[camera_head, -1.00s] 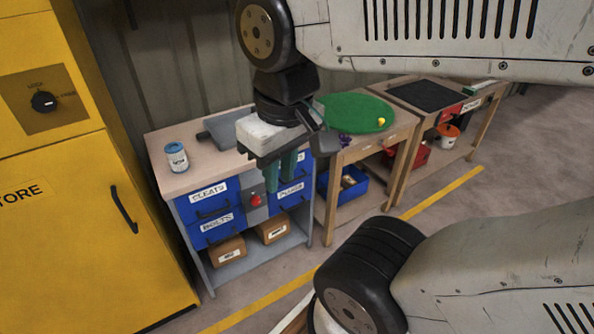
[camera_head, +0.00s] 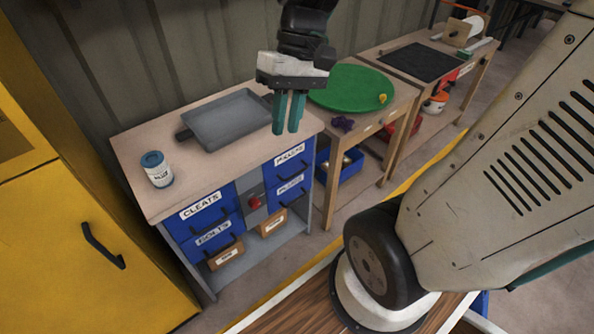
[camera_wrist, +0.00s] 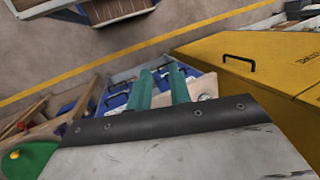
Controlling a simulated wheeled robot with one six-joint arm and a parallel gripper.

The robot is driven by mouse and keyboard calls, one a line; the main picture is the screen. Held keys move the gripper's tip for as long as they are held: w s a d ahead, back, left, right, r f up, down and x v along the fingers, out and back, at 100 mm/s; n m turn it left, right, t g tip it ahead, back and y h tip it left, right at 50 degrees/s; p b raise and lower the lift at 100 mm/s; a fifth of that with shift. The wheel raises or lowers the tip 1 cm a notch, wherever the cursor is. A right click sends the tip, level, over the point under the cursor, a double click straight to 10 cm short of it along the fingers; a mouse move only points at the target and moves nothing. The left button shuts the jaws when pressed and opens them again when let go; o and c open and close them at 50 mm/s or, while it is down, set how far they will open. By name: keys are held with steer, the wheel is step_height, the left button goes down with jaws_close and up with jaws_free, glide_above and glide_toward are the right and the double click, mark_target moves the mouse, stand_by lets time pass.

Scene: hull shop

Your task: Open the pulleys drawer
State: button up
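The workbench cabinet has blue drawers with white labels, all shut. The left ones read CLEATS (camera_head: 203,205) and BOLTS (camera_head: 213,238). The upper right drawer (camera_head: 291,163) and lower right drawer (camera_head: 291,190) have labels starting with P, too blurred for me to read surely. A red knob (camera_head: 254,202) sits on the grey panel between the columns. My gripper (camera_head: 288,132) points down in front of the bench's right part, looking higher than the drawers in the head view. Its green fingers are apart with nothing between them. In the wrist view my gripper (camera_wrist: 160,72) shows blue drawers beyond the fingertips.
On the benchtop are a grey tray (camera_head: 228,122) and a blue-lidded can (camera_head: 157,170). Small boxes (camera_head: 272,223) stand on the shelf below. A table with a green disc (camera_head: 350,88) adjoins at right. A yellow cabinet (camera_head: 70,240) stands at left. Floor shows before the bench.

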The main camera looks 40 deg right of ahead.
steer(key=w+d+f+m+y, duration=0.1)
steer(key=w+d+f+y, duration=0.35)
steer(key=w+f, duration=0.35)
steer(key=m+t+y, duration=0.4)
steer(key=m+t, duration=0.5)
steer(key=t, duration=0.4)
glide_toward(298, 172)
steer(key=x, duration=1)
steer(key=shift+w+f, duration=0.15)
steer(key=shift+f, duration=0.15)
jaws_close()
